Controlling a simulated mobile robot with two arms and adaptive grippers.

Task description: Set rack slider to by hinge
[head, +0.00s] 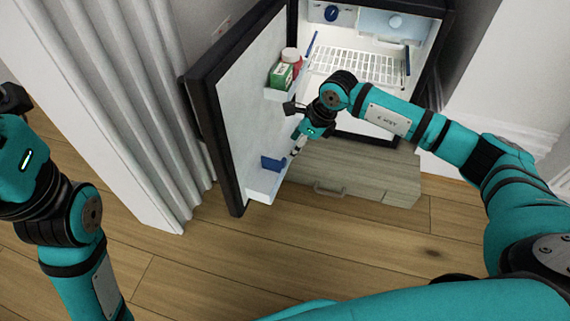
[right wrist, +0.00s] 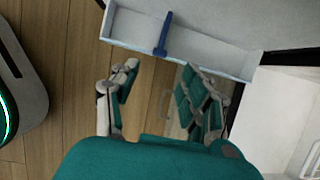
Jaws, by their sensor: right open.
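The blue rack slider (head: 271,163) stands in the white lower rack (head: 262,183) on the open fridge door (head: 245,110). In the right wrist view the slider (right wrist: 163,35) crosses the rack (right wrist: 215,56) between its two ends, a little left of the middle. The fridge interior, on the hinge side, is to the right there. My right gripper (head: 297,147) is open and empty, near the rack's hinge-side end in the head view. Its spread fingers (right wrist: 160,95) are apart from the slider. Part of my left gripper (head: 12,100) shows at the left edge; its fingers are unclear.
An upper door rack holds a green box (head: 281,75) and a red jar with a pale lid (head: 291,58). The fridge has a wire shelf (head: 355,66). A wooden drawer (head: 350,175) is below. White fluted panelling (head: 150,100) stands left of the door.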

